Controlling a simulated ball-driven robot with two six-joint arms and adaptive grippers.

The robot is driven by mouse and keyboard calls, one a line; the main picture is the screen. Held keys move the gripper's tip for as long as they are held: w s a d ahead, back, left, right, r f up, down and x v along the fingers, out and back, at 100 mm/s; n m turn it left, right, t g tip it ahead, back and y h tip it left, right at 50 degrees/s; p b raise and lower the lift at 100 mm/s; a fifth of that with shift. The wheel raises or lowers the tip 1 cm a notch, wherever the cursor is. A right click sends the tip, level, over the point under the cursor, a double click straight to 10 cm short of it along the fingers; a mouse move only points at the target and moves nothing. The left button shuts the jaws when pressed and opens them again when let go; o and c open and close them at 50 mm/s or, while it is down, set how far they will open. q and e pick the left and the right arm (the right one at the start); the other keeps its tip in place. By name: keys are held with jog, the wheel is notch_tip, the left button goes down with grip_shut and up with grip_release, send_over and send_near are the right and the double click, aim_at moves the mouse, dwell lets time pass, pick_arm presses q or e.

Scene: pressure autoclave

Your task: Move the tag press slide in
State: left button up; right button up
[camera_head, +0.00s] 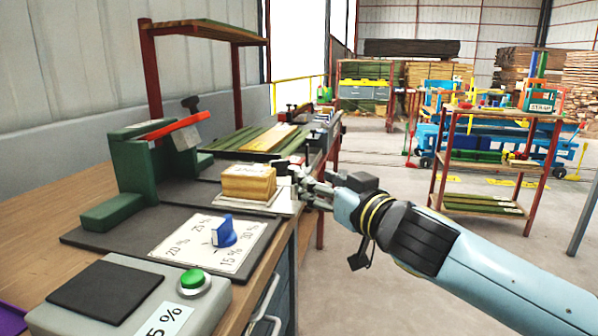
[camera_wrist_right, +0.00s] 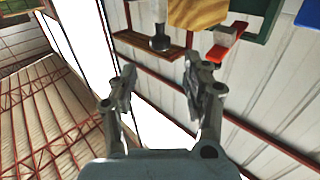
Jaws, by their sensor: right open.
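The green tag press (camera_head: 140,165) stands on the bench at the left, with a red lever (camera_head: 178,125) angled up to the right. The press slide (camera_head: 265,204) is a pale plate in front of it, bearing a yellow wooden block (camera_head: 248,182). My right gripper (camera_head: 300,178) is open at the slide's right end, close to the bench edge. In the right wrist view, the open fingers (camera_wrist_right: 162,82) point towards a dark round knob (camera_wrist_right: 160,43) beside the wooden block (camera_wrist_right: 197,12). The knob looks apart from both fingers. My left gripper is out of view.
A dial plate with a blue knob (camera_head: 224,231) and a grey box with a green button (camera_head: 193,280) are nearer on the bench. Green and yellow boards (camera_head: 270,139) lie behind. Open floor and a red-framed rack (camera_head: 490,160) are to the right.

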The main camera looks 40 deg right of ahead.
aim_at(294, 167)
jog(key=w, duration=0.3)
jog(key=w+p, duration=0.1)
jog(key=w, duration=0.4)
jog(key=shift+w+d+p, duration=0.3)
jog(key=shift+w+p, duration=0.05)
grip_shut()
jog(key=shift+f, duration=0.1)
